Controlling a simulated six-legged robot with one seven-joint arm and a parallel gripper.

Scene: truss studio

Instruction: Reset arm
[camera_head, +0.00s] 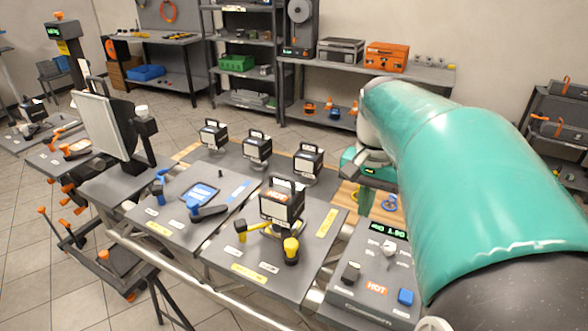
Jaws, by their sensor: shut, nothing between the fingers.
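My teal arm reaches up from the lower right and bends down at its far end. My gripper (365,198) hangs beneath it above the back right of the bench, partly hidden by my arm. It is shut and holds nothing. Below it, beside a blue ring-shaped item (389,203), is the wooden bench top (345,192). Whether the gripper touches anything there I cannot tell.
A black-and-white box with a handle (281,205) stands on a grey panel with yellow-handled tools (291,250). Several similar boxes stand behind. A control box with knobs (350,272) is at front right. Shelves (245,60) line the wall.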

